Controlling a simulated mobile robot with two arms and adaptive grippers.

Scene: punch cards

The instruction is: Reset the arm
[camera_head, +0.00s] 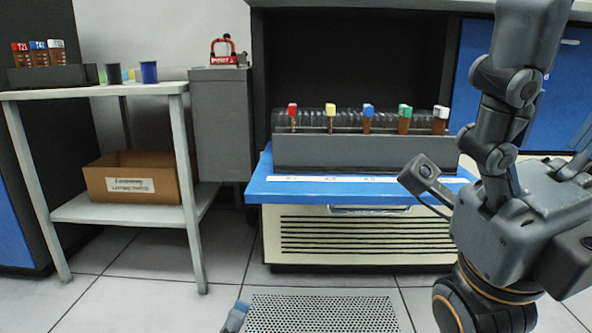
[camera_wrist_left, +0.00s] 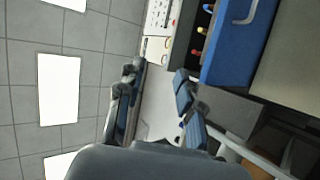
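My left gripper (camera_head: 235,316) shows in the head view only as a blue-grey fingertip at the bottom edge, low over the floor in front of the perforated floor panel. The left wrist view shows both fingers of the left gripper (camera_wrist_left: 155,88). They stand apart with nothing between them. No fingers of my right gripper can be made out. The task names no object.
A grey rack (camera_head: 365,153) of tubes with coloured caps stands on the blue-edged bench (camera_head: 255,190). At left, a white cart (camera_head: 145,90) carries another tube rack (camera_head: 50,76) and a blue cup (camera_head: 149,72); a cardboard box (camera_head: 130,178) sits below. Floor between is clear.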

